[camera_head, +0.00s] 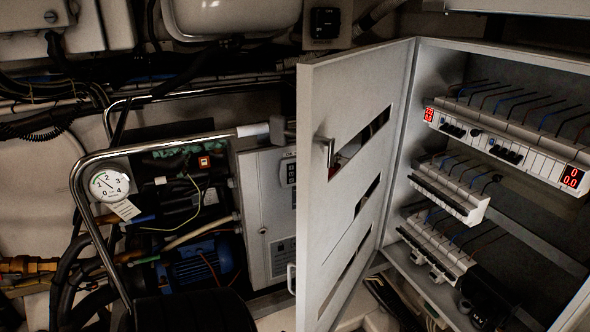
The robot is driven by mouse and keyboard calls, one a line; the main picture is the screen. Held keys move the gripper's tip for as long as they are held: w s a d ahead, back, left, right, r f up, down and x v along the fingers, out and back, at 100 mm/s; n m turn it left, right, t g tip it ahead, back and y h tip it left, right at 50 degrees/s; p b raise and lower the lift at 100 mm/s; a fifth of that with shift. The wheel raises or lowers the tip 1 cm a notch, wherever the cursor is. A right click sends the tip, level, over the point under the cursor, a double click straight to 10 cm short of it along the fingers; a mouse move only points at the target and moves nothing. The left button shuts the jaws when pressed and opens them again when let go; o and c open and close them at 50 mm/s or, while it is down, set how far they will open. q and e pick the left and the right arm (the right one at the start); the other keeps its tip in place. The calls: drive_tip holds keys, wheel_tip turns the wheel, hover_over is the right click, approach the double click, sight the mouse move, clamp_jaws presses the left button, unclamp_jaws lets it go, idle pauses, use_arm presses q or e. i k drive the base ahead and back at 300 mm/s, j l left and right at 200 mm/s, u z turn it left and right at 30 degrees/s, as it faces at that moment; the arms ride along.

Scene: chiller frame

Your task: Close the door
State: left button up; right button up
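The grey metal door (348,88) of the electrical cabinet stands open, swung out to the left of the cabinet opening and toward me. Its far edge meets the left side of the cabinet (428,62). Three slanted slots are cut through the door, and a small metal handle (328,151) sits near its free edge, at upper left. The cabinet interior is exposed, with rows of breakers (510,143), wires and red digit displays (571,177). Neither of my grippers can be made out in this view, and nothing is seen touching the door or its handle.
A bent chrome rail (88,160), a round pressure gauge (109,182) and a blue motor (195,268) are at left. A grey box (262,205) stands behind the door, partly hidden by it. Pipes and cables crowd the left and top. No obstacle shows directly before the cabinet opening.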

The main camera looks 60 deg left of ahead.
sight(338, 95)
drive_tip(key=k+j+u, duration=0.2)
drive_tip(key=j, duration=0.85)
drive_tip(key=j+u, duration=0.15)
drive_tip(key=j, duration=0.95)
